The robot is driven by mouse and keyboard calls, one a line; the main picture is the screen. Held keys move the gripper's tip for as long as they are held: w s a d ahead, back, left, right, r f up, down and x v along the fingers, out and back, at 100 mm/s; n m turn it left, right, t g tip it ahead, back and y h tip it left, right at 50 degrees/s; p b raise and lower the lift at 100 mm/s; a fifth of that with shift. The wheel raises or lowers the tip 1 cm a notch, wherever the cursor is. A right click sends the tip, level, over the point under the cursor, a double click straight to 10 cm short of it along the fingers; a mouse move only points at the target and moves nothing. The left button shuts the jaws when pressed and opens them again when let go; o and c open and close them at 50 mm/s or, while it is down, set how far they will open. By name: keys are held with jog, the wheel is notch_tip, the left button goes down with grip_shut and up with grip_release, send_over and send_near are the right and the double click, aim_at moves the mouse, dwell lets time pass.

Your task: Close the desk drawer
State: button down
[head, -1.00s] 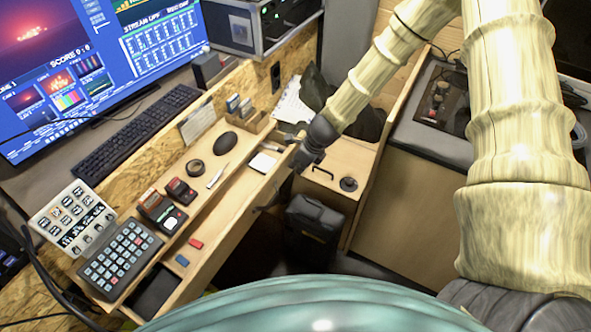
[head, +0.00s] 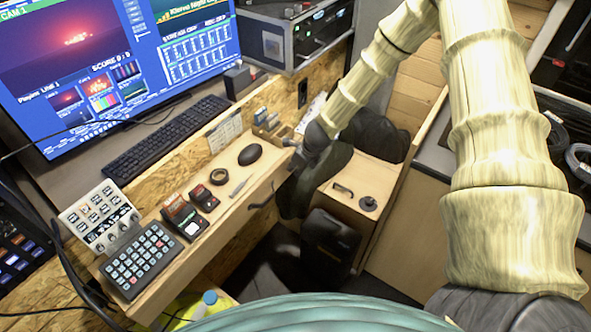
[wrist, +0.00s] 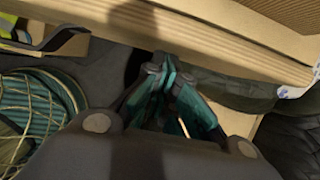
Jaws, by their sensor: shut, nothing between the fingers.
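The desk drawer's wooden front (head: 232,222) lies along the desk's front edge in the head view. No open drawer interior shows now, and the front looks in line with the desktop edge. Its dark handle (head: 263,196) sticks out from the front. My gripper (wrist: 160,68) has its teal fingers together and empty in the wrist view. The fingertips are right at a long wooden board (wrist: 210,52), which looks like the drawer front; I cannot tell whether they touch it. In the head view my gripper is at the desk's right end, mostly hidden by my dark wrist.

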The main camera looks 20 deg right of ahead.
jog(key=s+d+r+b, duration=0.1)
jog(key=s+d+r, duration=0.3)
jog(key=r, duration=0.5)
jog(key=shift+s, duration=1.3)
jog(key=shift+r, duration=0.1)
jog(key=s+a+f+n+g+h, duration=0.3)
jog(key=s+f+n, duration=1.2)
jog(key=s, duration=0.4)
jog(key=s+a+f+n, duration=0.2)
jog(key=s+a+n, duration=0.1)
jog(key=s+n, duration=0.4)
jog(key=s+a+f+n, duration=0.3)
jog(key=s+n, duration=0.4)
jog(key=s, duration=0.2)
jog(key=shift+s+a+f+g+y, duration=0.2)
jog(key=shift+s+a+g+y, duration=0.1)
jog(key=shift+a+g+y, duration=0.1)
